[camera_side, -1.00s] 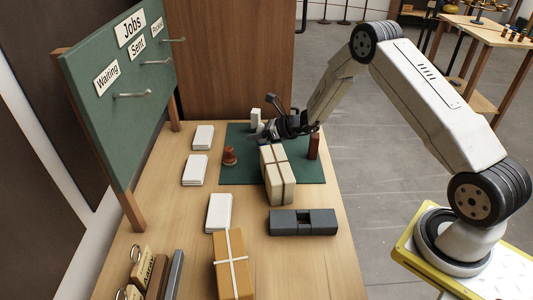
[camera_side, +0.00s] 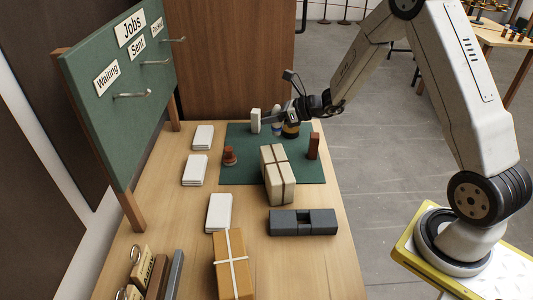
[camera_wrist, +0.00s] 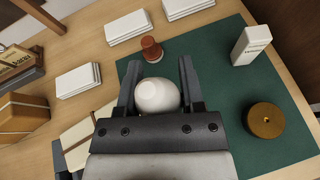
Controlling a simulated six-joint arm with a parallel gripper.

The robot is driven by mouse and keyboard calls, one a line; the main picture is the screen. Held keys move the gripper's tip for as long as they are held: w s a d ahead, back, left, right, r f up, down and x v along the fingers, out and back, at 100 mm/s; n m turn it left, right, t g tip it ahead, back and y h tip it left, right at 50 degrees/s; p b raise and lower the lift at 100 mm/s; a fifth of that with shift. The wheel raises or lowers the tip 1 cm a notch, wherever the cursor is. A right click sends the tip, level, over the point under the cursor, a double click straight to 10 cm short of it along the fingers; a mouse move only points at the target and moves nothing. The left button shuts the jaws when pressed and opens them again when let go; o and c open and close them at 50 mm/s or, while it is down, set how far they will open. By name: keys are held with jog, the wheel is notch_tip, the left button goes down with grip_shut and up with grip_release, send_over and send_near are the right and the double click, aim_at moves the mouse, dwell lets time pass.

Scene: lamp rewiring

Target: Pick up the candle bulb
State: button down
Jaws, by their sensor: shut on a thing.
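The candle bulb (camera_wrist: 157,96) shows in the wrist view as a white rounded shape between my fingers. My gripper (camera_wrist: 159,78) is shut on it. In the side view my gripper (camera_side: 271,118) is over the far part of the green mat, and the pale bulb (camera_side: 277,122) hangs upright at its fingers. The bulb appears a little above the mat, though the gap is hard to judge. Its far side and the finger contact are partly hidden.
A white box (camera_side: 255,120), a brass round piece (camera_side: 291,131), a reddish-brown piece (camera_side: 229,155), a brown block (camera_side: 313,146) and a tied parcel (camera_side: 278,180) stand around the green mat (camera_side: 245,176). A dark grey holder (camera_side: 303,222) lies nearer. White card stacks (camera_side: 195,170) line the left.

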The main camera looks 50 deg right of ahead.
jog(key=s+r, duration=0.3)
jog(key=s, duration=0.4)
jog(key=shift+a, duration=0.4)
